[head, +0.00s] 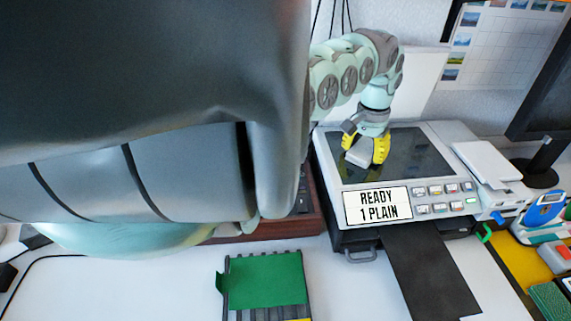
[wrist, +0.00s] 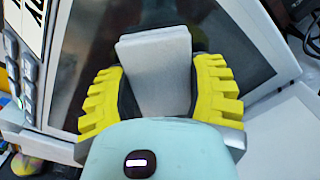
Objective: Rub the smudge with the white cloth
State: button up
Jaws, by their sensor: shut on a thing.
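My gripper (head: 367,152) with yellow ridged fingers is shut on the white cloth (wrist: 158,70), a folded pad. In the head view the cloth (head: 358,158) is held low over the dark glass (head: 410,150) of the copier (head: 330,165), near the glass's left part. I cannot tell whether the cloth touches the glass. In the wrist view the glass (wrist: 105,55) lies behind the cloth and fingers. A smudge is not clearly visible; the gripper and cloth may hide it.
The copier's panel reads "READY 1 PLAIN" (head: 378,206). Its white lid (head: 400,85) stands open behind the glass. White paper (head: 487,160) lies to the right, near a monitor (head: 545,110). A green folder (head: 265,281) sits in a rack in front. My own body hides much of the left.

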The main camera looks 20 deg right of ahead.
jog(key=shift+s+d+f+b, duration=0.15)
jog(key=shift+d+b, duration=0.45)
jog(key=shift+b, duration=0.65)
jog(key=shift+s+d+b, duration=0.2)
jog(key=shift+d+b, duration=0.35)
jog(key=shift+b, duration=0.7)
jog(key=shift+s+d+r+b, duration=0.2)
jog(key=shift+d+b, duration=0.3)
jog(key=shift+b, duration=0.25)
jog(key=shift+f, duration=0.1)
jog(key=shift+w+a, duration=0.1)
